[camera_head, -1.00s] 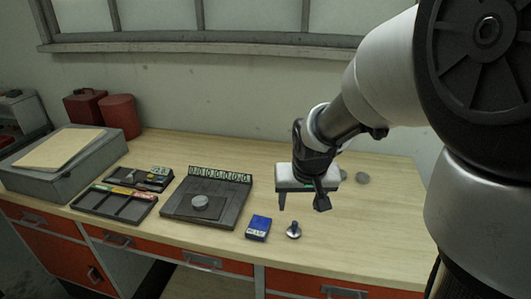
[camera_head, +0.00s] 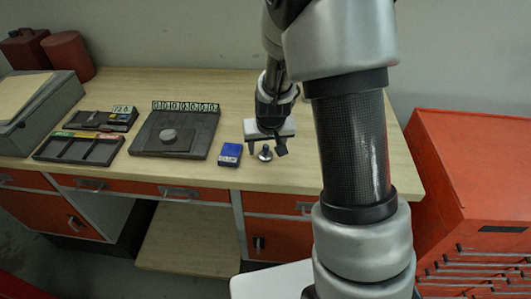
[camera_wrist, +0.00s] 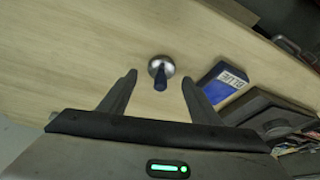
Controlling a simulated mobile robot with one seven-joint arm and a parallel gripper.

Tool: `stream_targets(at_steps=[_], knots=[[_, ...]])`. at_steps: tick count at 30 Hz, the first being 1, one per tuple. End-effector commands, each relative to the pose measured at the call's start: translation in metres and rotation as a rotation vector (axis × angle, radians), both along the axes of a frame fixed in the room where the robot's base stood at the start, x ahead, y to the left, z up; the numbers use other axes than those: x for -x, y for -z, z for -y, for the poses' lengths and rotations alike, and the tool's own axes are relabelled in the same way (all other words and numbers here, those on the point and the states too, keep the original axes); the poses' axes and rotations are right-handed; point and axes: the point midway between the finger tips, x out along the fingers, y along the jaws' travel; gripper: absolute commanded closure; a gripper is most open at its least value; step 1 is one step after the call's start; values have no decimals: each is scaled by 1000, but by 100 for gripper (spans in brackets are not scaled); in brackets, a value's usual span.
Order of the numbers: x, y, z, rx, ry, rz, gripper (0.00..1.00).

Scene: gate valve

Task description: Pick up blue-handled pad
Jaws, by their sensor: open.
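The blue-handled pad (camera_head: 265,154) is a small silver disc with a dark blue upright handle. It stands on the wooden bench top, just right of a blue box. In the wrist view the pad (camera_wrist: 161,70) shows between and slightly beyond my two fingertips, its handle toward the camera. My gripper (camera_head: 266,149) is open and points down close over the pad, one finger to each side of it. In the wrist view my gripper (camera_wrist: 159,79) has nothing between its fingers but the pad's handle in line with the gap. I cannot tell the remaining height.
A dark plate with a round disc (camera_head: 175,135) and a compartment tray (camera_head: 79,149) lie further left. A red cabinet (camera_head: 460,190) stands right of the bench.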

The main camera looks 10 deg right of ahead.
Motion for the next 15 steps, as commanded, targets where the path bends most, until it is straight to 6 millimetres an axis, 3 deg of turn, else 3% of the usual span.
stream_targets(at_steps=[10,15], knots=[[-3,8,0,-1,-1,0,44],[-3,8,0,-1,-1,0,73]])
